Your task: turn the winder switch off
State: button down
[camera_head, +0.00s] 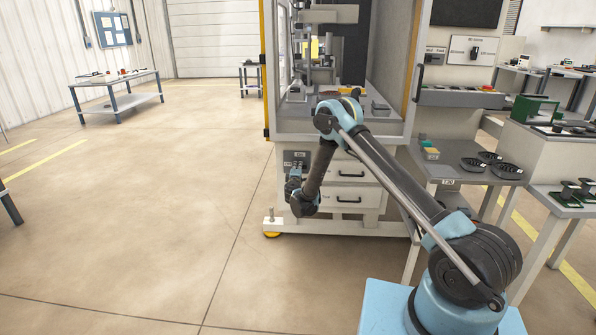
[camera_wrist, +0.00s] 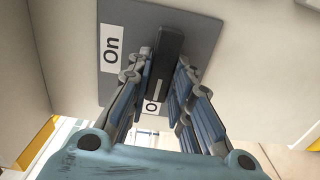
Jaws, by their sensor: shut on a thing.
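The winder switch is a black lever (camera_wrist: 168,48) on a grey plate (camera_wrist: 206,38), seen in the wrist view. An "On" label (camera_wrist: 113,48) is at the plate's left. A second label (camera_wrist: 152,106), starting with "O", is mostly hidden behind my fingers. My gripper (camera_wrist: 163,62) is shut on the lever, with one finger on each side of it. In the head view my gripper (camera_head: 293,182) is at the winder's lower front left, just below the grey switch plate (camera_head: 297,157). The lever itself is hidden there.
The white winder cabinet (camera_head: 385,205) has drawers with black handles (camera_head: 349,199) just right of my gripper. A grey side table (camera_head: 450,155) with black trays stands to the right. The floor (camera_head: 150,220) on the left is wide and clear.

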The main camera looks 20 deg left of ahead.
jog(key=shift+s+a+f+n, duration=0.1)
jog(key=shift+s+a+n, duration=0.1)
jog(key=shift+n, duration=0.1)
jog(key=c, duration=1.4)
grip_release()
jog(key=shift+w, duration=0.1)
jog(key=shift+c, duration=0.2)
jog(key=shift+d, duration=0.1)
jog(key=v, duration=0.7)
